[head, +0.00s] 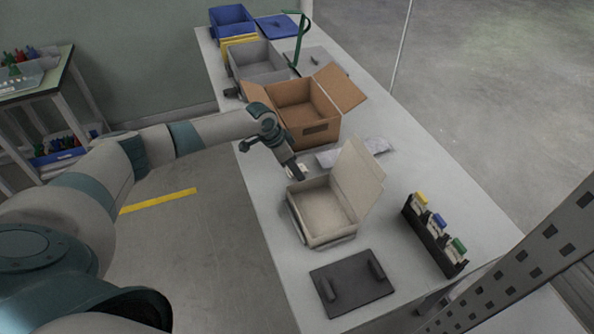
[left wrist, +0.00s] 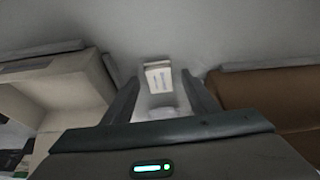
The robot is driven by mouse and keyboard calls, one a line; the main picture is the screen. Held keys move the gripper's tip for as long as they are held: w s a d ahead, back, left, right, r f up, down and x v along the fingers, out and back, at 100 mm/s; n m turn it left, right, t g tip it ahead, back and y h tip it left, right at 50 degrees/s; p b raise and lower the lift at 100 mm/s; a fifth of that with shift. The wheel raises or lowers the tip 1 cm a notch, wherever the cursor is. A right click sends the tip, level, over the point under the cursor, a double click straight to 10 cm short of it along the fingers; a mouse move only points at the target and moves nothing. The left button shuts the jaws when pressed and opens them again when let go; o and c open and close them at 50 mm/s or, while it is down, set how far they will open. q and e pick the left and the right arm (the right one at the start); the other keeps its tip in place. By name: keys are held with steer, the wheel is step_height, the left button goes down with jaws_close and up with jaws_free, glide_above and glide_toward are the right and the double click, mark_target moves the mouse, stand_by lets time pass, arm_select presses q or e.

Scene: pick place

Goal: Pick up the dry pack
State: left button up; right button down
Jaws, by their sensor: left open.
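The dry pack (left wrist: 159,79) is a small white packet with faint bluish print. In the left wrist view it lies on the pale table between the tips of my left gripper's fingers (left wrist: 161,86). The fingers are open, with a gap on each side of the pack. I cannot tell how high the fingertips are above the table. My right gripper is not in view.
An open brown carton (head: 322,131) stands just behind the gripper, and a beige box (head: 326,229) with raised lid just in front. A clear plastic bag (head: 340,157) lies nearby. A dark plate (head: 350,288) and black rack (head: 432,243) stand nearer the front.

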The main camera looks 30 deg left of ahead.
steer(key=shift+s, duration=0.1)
arm_select(q)
steer(key=c, duration=1)
steer(key=shift+c, duration=0.5)
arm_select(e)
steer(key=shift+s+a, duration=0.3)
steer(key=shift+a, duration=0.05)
arm_select(q)
steer(key=shift+r, duration=0.15)
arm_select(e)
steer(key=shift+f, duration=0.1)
